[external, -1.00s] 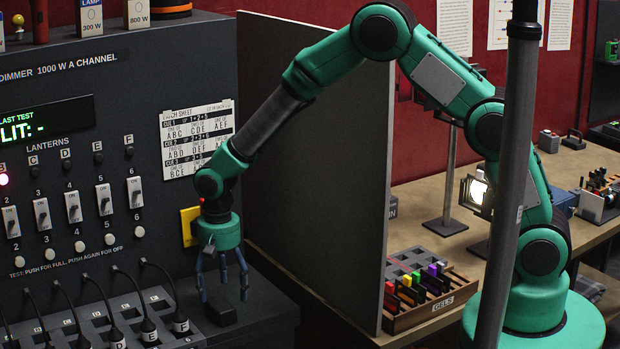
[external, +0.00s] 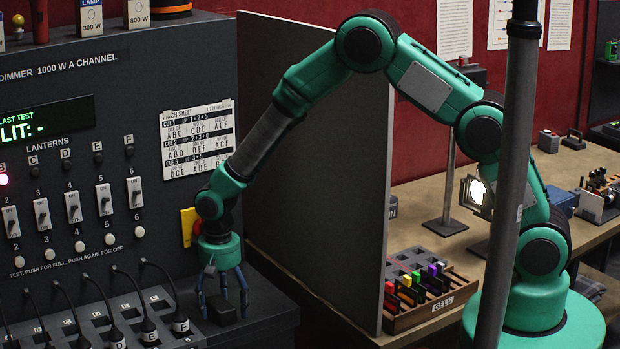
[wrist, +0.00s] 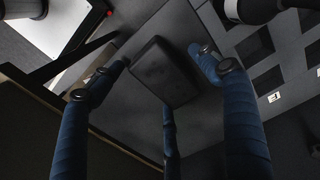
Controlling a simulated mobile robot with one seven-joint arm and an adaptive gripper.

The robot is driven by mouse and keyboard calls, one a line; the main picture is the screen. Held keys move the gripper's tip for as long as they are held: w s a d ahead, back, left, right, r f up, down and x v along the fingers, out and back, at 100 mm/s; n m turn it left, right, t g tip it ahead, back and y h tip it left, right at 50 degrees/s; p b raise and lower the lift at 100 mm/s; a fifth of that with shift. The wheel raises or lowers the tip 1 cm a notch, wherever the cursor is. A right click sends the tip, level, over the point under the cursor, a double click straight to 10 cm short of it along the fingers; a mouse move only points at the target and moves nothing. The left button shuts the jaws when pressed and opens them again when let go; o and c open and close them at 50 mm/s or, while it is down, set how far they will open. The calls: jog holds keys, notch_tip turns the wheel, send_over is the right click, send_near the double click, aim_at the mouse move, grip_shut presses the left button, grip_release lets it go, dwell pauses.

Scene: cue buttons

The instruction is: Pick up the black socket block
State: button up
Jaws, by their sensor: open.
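The black socket block (external: 222,309) lies on the dark ledge of the dimmer desk, to the right of the plugged cables. In the wrist view the block (wrist: 160,72) shows as a dark box with rounded edges, turned at an angle. My gripper (external: 223,308) points down over the block, with its blue fingers spread around it. In the wrist view my gripper (wrist: 165,75) has one finger to the left of the block, one to the right and one in front of it. The fingers look apart from the block, though contact at the near finger is hard to tell.
Black plugs with cables (external: 148,330) stand in the panel left of the block. The upright dimmer panel (external: 160,85) with its cue sheet (external: 197,140) rises behind. A grey partition (external: 315,170) stands right of the ledge, with a gel box (external: 425,312) beyond it.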

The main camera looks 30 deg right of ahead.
aim_at(224, 301)
jog(key=c, duration=1.4)
jog(key=shift+o, duration=0.2)
jog(key=shift+r, duration=0.2)
notch_tip(224, 301, up, 10)
jog(key=shift+f, duration=0.15)
